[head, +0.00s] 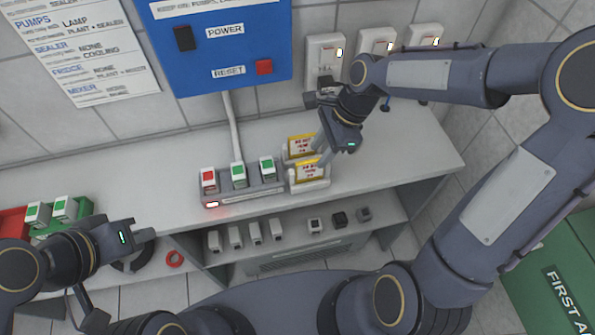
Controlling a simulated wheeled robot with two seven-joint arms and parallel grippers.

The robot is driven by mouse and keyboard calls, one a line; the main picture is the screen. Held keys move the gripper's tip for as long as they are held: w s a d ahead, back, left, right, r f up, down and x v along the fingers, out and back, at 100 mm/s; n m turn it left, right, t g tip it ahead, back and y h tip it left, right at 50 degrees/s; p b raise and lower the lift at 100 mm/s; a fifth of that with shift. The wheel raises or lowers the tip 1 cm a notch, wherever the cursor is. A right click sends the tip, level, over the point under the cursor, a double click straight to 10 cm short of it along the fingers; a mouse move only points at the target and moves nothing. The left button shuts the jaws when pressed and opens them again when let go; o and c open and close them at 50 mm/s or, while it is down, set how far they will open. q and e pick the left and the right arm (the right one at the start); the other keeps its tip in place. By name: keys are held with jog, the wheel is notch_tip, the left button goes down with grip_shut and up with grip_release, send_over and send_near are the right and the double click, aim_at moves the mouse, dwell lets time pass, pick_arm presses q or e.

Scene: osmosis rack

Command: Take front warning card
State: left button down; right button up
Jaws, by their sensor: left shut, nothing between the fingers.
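The front warning card (308,171), white with a yellow border and red print, stands upright in a white holder on the counter. A second, similar card (299,148) stands behind it. My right gripper (321,153) reaches down from the upper right, with its fingers at the upper right of the front card. The fingers overlap the cards in the picture, and I cannot tell whether they touch or grip one. My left gripper (147,236) is shut and empty at the lower left, in front of the counter's edge, far from the cards.
A rack (244,194) with one red-topped and two green-topped blocks stands just left of the cards. A blue panel (222,45) and white switches (326,58) are on the wall. Small blocks stand on the shelf below (290,262). The counter's left middle is clear.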

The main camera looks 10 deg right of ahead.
aim_at(310, 170)
jog(key=p+x, duration=0.1)
jog(key=x, duration=0.7)
jog(key=shift+s+d, duration=0.15)
jog(key=shift+c, duration=0.3)
grip_shut()
